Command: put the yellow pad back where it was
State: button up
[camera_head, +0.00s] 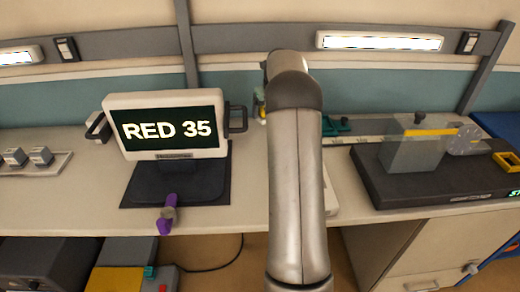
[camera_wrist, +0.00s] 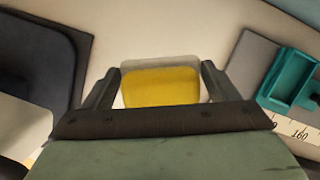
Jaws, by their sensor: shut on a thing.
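The yellow pad (camera_wrist: 160,88) shows in the wrist view as a yellow block with a pale, whitish edge along its top. My gripper (camera_wrist: 161,76) is shut on it, with one dark finger at each side of it. A pale bench surface lies beyond the pad; I cannot tell how high above it the pad is. In the head view my arm hides most of the gripper and the pad. Only a small bit of the gripper end shows left of the arm.
A monitor (camera_head: 167,128) reading "RED 35" stands on a dark mat, with a purple-handled item (camera_head: 168,214) at its front. To the right are a teal slider (camera_head: 336,125) on a ruler and a black device (camera_head: 440,186) with a clear box. Bench between monitor and arm is clear.

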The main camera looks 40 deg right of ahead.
jog(key=shift+w+d+f+m, duration=0.15)
jog(key=shift+f+m, duration=0.15)
jog(key=shift+f, duration=0.1)
notch_tip(320, 180, down, 9)
jog(key=shift+f, duration=0.15)
jog(key=shift+f, duration=0.15)
jog(key=o, duration=0.9)
jog(key=v, duration=1.2)
